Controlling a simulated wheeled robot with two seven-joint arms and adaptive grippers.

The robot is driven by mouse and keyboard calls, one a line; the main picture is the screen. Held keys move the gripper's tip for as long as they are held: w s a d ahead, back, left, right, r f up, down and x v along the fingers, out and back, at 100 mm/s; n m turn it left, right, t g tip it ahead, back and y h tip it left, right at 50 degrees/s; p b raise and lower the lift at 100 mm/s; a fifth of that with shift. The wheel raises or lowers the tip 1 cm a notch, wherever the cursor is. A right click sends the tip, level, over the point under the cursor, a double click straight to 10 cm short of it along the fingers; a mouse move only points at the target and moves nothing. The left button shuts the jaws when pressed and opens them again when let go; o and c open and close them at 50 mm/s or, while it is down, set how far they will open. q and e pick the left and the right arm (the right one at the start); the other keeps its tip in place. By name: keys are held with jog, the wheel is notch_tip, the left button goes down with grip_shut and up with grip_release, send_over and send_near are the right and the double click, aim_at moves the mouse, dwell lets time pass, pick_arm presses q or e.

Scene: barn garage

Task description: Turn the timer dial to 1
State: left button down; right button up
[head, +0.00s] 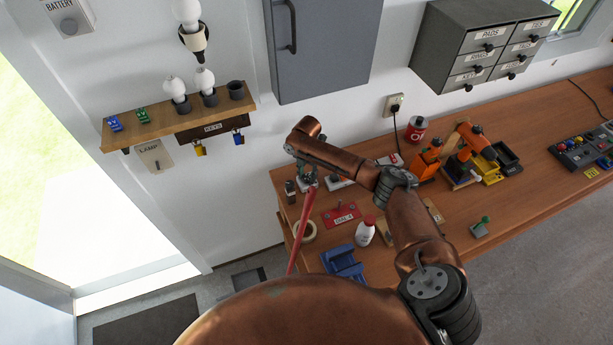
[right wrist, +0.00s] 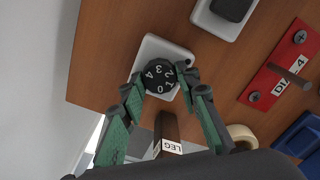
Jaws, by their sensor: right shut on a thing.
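The timer dial (right wrist: 159,77) is a round black knob with white numerals 0 to 4, on a white plate (right wrist: 150,52) on the wooden bench. My right gripper (right wrist: 159,80) has its green-sided fingers on either side of the dial and is shut on it. Which numeral is the set one I cannot tell; no pointer mark is clear. In the head view my right gripper (head: 308,178) is over the bench's left end and hides most of the dial. My left gripper is not in view.
A second white plate with a dark knob (right wrist: 231,8) lies close by. A red plate marked DIAL 4 (right wrist: 282,73) bears a peg. A brown piece labelled LEG (right wrist: 167,130) is beside the gripper. A tape roll (head: 304,231), white bottle (head: 365,234) and blue holder (head: 343,263) stand nearby.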

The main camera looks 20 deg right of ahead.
aim_at(307, 177)
jog(key=shift+r+n, duration=0.1)
jog(key=shift+n, duration=0.2)
jog(key=o, duration=1.2)
jog(key=shift+c, duration=0.2)
notch_tip(307, 177, up, 12)
jog(key=shift+a, duration=0.1)
dwell(0.3)
